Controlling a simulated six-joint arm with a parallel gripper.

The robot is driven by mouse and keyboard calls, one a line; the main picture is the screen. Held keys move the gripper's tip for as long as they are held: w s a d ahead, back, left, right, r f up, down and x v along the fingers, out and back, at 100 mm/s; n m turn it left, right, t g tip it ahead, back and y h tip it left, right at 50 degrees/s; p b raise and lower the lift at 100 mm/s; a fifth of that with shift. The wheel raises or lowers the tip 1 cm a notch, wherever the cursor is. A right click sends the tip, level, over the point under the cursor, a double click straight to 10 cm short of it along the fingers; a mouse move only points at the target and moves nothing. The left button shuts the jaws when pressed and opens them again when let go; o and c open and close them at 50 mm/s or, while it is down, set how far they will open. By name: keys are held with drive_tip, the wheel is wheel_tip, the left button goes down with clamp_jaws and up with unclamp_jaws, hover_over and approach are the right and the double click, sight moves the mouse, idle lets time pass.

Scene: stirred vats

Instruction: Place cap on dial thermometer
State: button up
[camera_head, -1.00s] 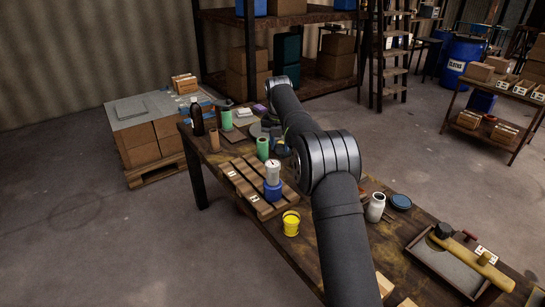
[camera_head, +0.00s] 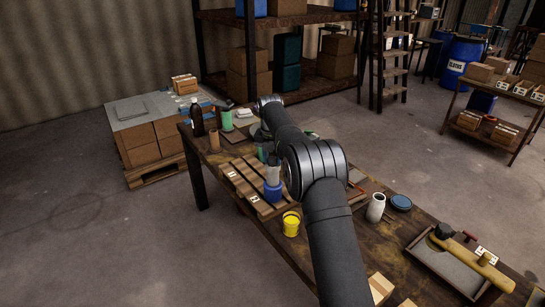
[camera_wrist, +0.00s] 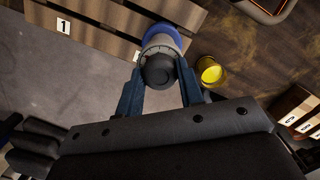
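The dial thermometer seems to be the pale upright cylinder (camera_head: 272,173) in a blue base (camera_head: 272,191) on the slatted wooden board; the blue base also shows in the wrist view (camera_wrist: 160,34). My gripper (camera_wrist: 160,70) points down over it, one blue finger on each side. A dark round piece, seemingly the cap (camera_wrist: 159,71), is between the fingertips, which appear closed on its sides. In the wrist view it lies over the pale cylinder and hides most of its top. I cannot tell whether cap and thermometer touch. In the head view my arm hides much of the gripper.
A yellow bucket (camera_head: 291,224) stands close by, right of the fingers in the wrist view (camera_wrist: 210,70). A white jar (camera_head: 376,207) and a tray (camera_head: 440,268) with a mallet lie further right. A dark bottle (camera_head: 196,117) and green cylinder (camera_head: 226,120) stand behind.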

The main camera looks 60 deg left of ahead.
sight(271, 161)
drive_tip(key=o, duration=0.3)
drive_tip(key=shift+o, duration=0.2)
drive_tip(key=shift+r, duration=0.15)
wheel_tip(271, 161, up, 12)
drive_tip(key=s, duration=0.1)
drive_tip(key=shift+d, duration=0.4)
drive_tip(key=shift+s, duration=0.1)
